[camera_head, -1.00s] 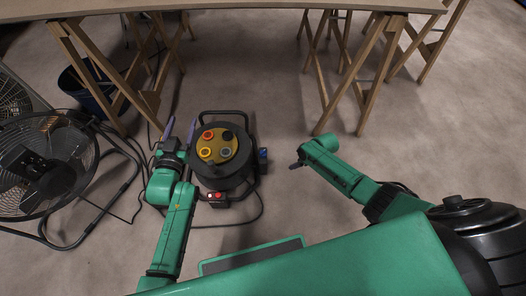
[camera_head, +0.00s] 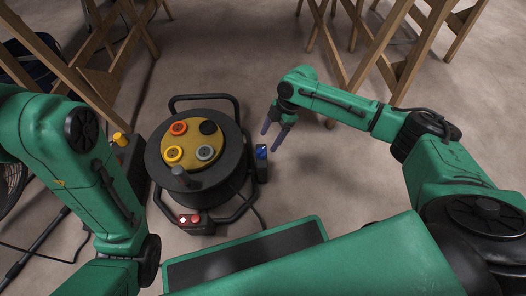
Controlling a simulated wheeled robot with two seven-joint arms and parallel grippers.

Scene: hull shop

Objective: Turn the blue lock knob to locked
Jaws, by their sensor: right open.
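The blue lock knob (camera_head: 261,152) sits on the right side of a black cable reel (camera_head: 236,170) that stands on the floor. The reel's top has a yellow plate (camera_head: 187,147) with several round sockets.
A red-lit switch box (camera_head: 196,223) is at the reel's front, and a black carrying frame (camera_head: 203,98) rises behind it. Wooden trestle legs (camera_head: 398,55) stand at the back. A fan (camera_head: 12,180) is partly visible at the left edge.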

